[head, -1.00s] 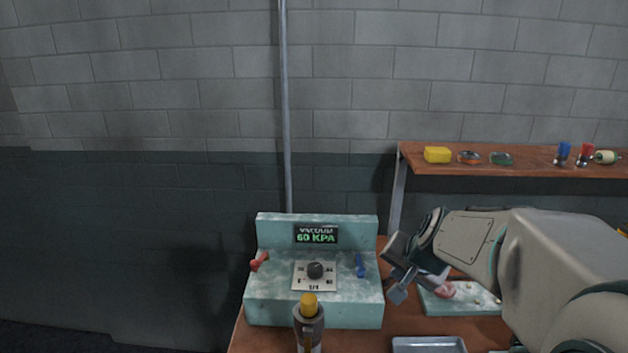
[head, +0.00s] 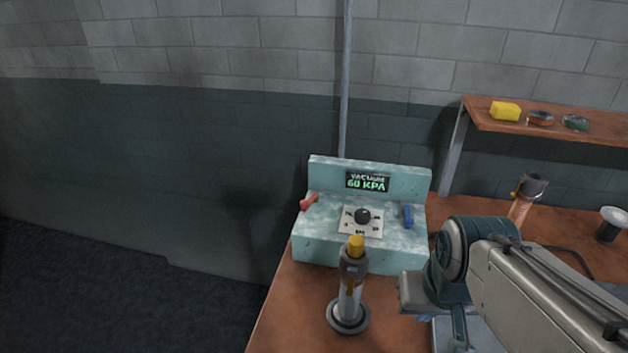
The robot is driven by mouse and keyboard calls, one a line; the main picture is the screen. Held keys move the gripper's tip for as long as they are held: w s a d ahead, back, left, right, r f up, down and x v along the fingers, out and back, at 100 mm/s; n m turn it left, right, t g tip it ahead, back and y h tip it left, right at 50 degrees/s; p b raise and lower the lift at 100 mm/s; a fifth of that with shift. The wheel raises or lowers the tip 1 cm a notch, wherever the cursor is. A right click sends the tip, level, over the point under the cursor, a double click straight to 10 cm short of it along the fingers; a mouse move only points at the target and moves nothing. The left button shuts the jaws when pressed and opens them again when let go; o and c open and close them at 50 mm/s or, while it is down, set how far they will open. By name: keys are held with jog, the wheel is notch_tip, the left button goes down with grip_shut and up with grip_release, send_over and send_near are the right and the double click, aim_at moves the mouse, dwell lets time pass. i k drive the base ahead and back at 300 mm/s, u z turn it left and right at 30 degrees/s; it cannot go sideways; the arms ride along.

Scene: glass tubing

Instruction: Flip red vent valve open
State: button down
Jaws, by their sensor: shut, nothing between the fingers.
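The red vent valve (head: 309,202) is a small red lever at the left end of the pale green vacuum console (head: 318,246). The console's display (head: 367,182) reads "VACUUM 60 KPA". A black knob (head: 362,216) on a marked plate sits mid-console, and a blue lever (head: 407,216) is at its right. My gripper (head: 436,316) is at the front right of the console, low over the bench and apart from the red valve. Its fingers are shut and empty, and partly hidden by my wrist.
A tube holder with a yellow top (head: 356,247) stands upright in front of the console. A torch-like tool (head: 527,197) and a spool (head: 610,225) are at the right on the brown bench (head: 278,323). A shelf (head: 480,116) holds small items. Floor lies left of the bench.

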aim_at(305, 205)
jog(key=z, duration=0.6)
jog(key=k, duration=1.3)
jog(key=u, duration=1.1)
jog(key=i, duration=1.5)
jog(key=z, duration=0.05)
